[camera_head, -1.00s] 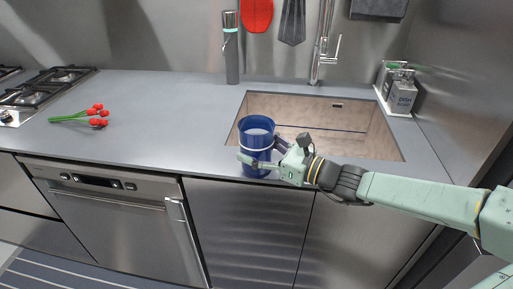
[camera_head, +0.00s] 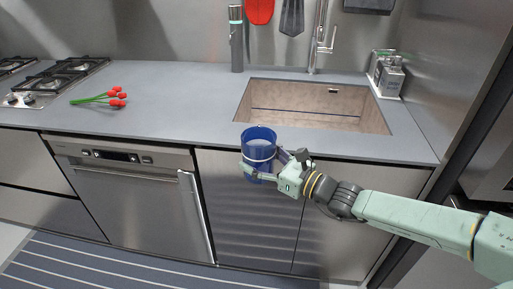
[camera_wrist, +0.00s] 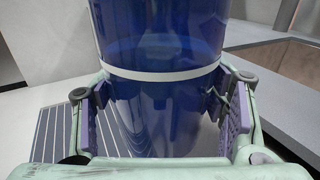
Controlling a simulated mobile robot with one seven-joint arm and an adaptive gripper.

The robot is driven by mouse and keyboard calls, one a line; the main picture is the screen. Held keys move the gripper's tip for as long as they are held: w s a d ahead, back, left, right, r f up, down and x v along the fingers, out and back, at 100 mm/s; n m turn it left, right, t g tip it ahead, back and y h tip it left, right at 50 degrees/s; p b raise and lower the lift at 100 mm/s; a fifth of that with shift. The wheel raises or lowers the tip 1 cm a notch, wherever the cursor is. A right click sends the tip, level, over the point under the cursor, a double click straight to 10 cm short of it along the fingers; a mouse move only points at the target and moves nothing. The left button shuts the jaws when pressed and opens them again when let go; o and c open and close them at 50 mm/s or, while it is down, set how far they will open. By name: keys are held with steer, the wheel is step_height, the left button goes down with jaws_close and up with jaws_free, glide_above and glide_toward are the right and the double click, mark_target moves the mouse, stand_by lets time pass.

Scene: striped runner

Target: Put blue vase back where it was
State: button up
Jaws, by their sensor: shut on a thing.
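The blue vase (camera_head: 259,146) is a dark blue, see-through cylinder with a white band, open at the top and upright. My gripper (camera_head: 267,172) is shut on it below the band, holding it in front of the counter's front edge. In the wrist view the vase (camera_wrist: 160,100) fills the middle, with the pads of my gripper (camera_wrist: 165,108) on both sides of it. Its base is hidden in the wrist view.
The grey counter (camera_head: 180,105) has a sink (camera_head: 310,105) behind the vase. Red flowers with green stems (camera_head: 112,97) lie on the left, beside the stove (camera_head: 60,75). A tall bottle (camera_head: 237,40) and a soap caddy (camera_head: 387,72) stand at the back. A striped runner (camera_head: 110,265) covers the floor.

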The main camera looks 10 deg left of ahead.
steer(key=d+f+m+t+h, duration=0.2)
steer(key=f+m+t+h, duration=0.1)
steer(key=f, duration=1)
steer(key=w+d+f+m+t+h, duration=0.1)
steer(key=f+m+t+h, duration=0.2)
steer(key=f, duration=1)
steer(key=w+d+f+m+t+h, duration=0.1)
steer(key=d+f+m+t+h, duration=0.1)
steer(key=f+m+h, duration=0.4)
step_height(320, 180, down, 8)
steer(key=t+h, duration=0.1)
steer(key=h, duration=0.2)
steer(key=shift+d+r+h, duration=0.2)
steer(key=shift+d+h, duration=0.1)
steer(key=shift+w+r, duration=0.1)
steer(key=shift+w, duration=0.05)
